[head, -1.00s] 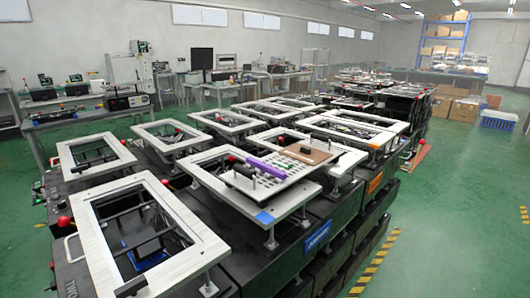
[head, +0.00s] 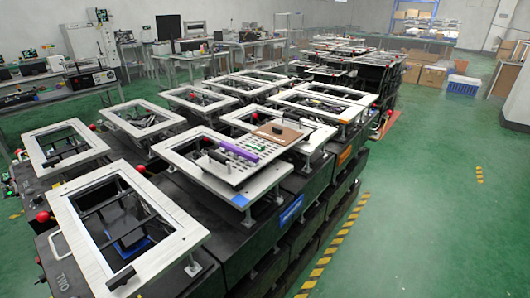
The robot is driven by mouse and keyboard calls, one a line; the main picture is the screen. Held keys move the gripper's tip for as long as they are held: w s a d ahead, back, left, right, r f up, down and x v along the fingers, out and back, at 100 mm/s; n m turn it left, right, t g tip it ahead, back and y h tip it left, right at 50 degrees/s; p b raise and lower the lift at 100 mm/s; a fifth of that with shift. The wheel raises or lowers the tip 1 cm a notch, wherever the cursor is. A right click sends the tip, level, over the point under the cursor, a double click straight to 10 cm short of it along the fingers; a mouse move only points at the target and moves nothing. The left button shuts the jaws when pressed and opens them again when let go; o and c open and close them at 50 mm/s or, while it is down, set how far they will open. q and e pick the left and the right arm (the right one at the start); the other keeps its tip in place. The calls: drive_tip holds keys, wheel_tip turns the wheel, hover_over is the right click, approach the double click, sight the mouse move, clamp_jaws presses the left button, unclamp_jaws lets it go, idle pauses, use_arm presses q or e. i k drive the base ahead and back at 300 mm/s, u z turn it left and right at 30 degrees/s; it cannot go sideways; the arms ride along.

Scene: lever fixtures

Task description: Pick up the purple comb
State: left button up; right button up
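The purple comb (head: 238,149) lies on a pale perforated board (head: 232,168) on top of one of the framed lever fixtures, near the middle of the head view. It is a long thin bar lying at a slant. A brown flat piece (head: 276,133) lies just behind and to the right of it on the same fixture. A black handle stands on the board to the left of the comb. Neither of my grippers shows in the head view, and both are well away from the comb.
Rows of black fixtures with white frames (head: 130,220) fill the left and middle. Open green floor (head: 420,220) lies to the right, with a yellow-black striped line (head: 325,258). Workbenches stand behind; a blue basket (head: 463,85) and boxes stand at the back right.

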sight(234, 151)
drive_tip(key=z, duration=1.55)
drive_tip(key=i, duration=2.7)
drive_tip(key=u, duration=2.7)
